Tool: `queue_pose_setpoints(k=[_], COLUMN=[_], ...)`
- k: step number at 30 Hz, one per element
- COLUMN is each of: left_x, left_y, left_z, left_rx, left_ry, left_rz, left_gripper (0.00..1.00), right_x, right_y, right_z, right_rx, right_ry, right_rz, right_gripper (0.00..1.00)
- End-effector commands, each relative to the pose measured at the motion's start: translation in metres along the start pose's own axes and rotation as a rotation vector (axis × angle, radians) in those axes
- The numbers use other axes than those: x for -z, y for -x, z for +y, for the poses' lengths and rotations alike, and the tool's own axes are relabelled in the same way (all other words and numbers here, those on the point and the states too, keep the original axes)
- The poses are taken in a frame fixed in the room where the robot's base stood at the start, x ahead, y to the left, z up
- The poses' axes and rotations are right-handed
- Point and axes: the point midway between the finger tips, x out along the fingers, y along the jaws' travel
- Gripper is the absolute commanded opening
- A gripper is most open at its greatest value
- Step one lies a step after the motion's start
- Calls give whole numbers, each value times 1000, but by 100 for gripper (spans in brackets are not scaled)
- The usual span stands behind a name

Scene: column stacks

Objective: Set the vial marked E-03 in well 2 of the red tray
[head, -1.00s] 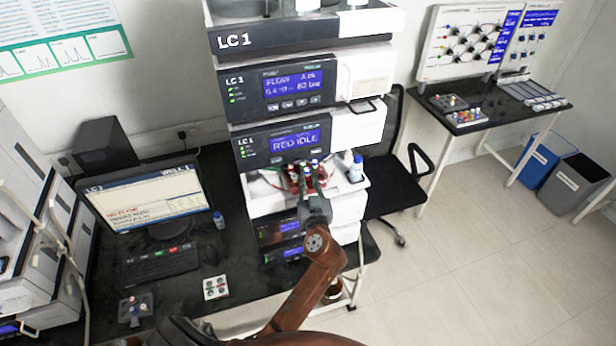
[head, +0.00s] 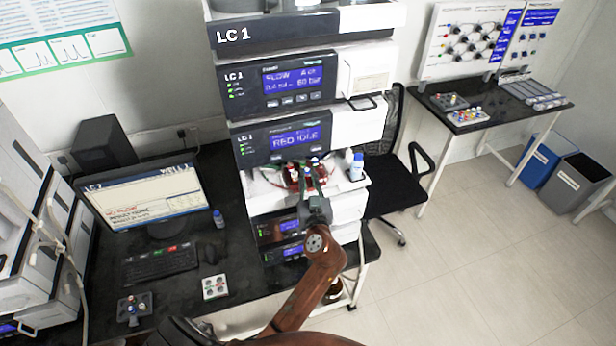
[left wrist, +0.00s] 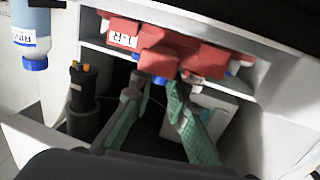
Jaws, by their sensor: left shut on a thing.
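The red tray (head: 290,180) sits on the pulled-out shelf of the LC 1 stack, with several capped vials in it. In the left wrist view the red tray (left wrist: 200,52) shows close up beyond the fingers. My left gripper (head: 311,181) is at the tray's front, its fingers nearly together. In the left wrist view my left gripper (left wrist: 157,90) has its green-padded fingers closed about a small thing, seemingly a vial, mostly hidden against the tray. I cannot read its mark or the well numbers. My right gripper is not in view.
A blue-capped bottle (head: 356,167) stands right of the tray on the shelf. A dark rack with vials (head: 134,307), a white rack (head: 215,287) and a small blue bottle (head: 219,219) are on the bench. A chair (head: 398,190) stands right of the stack.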

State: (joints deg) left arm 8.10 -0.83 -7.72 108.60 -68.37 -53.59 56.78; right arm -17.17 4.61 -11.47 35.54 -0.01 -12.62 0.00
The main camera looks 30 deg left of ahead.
Motion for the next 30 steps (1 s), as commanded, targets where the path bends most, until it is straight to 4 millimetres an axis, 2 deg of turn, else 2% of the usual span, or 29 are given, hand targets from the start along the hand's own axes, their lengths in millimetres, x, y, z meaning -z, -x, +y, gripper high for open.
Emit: queue_pose_setpoints(k=[2,9,20,23,30], left_x=[0,0,5,17,63], left_y=[0,0,0,0,0], left_z=[0,0,0,0,1], left_rx=[0,0,0,0,-1], left_ry=[0,0,2,5,6], left_rz=[0,0,1,2,3], left_gripper=[18,35,35,35,35], right_x=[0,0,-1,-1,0], right_y=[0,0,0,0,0], right_z=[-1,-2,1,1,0], right_rx=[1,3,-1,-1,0], right_ry=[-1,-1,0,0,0], right_rz=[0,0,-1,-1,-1], right_gripper=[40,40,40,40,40])
